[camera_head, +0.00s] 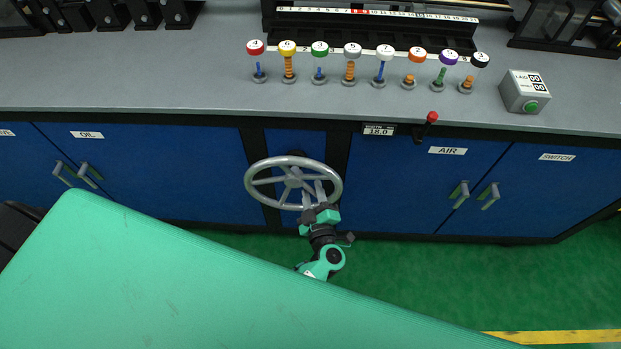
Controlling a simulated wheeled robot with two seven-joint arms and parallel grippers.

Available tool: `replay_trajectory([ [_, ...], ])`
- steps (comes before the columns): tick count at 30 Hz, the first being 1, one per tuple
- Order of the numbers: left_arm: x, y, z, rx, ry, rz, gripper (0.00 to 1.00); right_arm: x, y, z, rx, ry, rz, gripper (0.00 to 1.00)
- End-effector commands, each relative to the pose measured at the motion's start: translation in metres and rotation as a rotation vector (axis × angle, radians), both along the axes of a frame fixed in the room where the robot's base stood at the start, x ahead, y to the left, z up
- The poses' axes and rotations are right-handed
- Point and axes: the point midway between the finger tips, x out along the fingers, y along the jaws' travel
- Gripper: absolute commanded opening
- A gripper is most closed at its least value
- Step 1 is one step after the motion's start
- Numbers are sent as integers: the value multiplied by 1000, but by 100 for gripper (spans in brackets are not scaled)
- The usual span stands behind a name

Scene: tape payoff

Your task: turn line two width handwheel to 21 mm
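The grey handwheel (263,163) stands out from the front of the blue cabinet, with several spokes meeting at a hub. Above it, on the bench edge, a small black display (378,130) appears to read 18.0; the small label over it is too small to read surely. My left gripper (314,194) is at the lower right part of the handwheel, its two grey fingers overlapping the rim and spoke area. I cannot tell whether the fingers are closed on the wheel or only around it. My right gripper is not in view.
A red-tipped lever (427,125) sits right of the display. Several numbered coloured knobs (352,62) line the grey bench (150,70), with a grey box with a green button (525,92) at right. Cabinet handles (460,194) stick out below the AIR label. Green floor lies in front.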

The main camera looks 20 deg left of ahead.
Motion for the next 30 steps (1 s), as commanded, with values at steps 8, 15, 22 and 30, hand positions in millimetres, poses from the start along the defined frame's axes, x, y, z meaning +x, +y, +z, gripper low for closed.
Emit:
replay_trajectory([
  [8, 0, 1, 0, -1, 0, 0, 36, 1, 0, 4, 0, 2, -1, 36],
  [15, 0, 1, 0, 0, 0, 0, 22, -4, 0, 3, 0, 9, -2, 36],
  [22, 0, 1, 0, 0, 1, -1, 0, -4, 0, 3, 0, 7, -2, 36],
  [30, 0, 2, -1, 23, 8, 0, 0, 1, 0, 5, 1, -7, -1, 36],
])
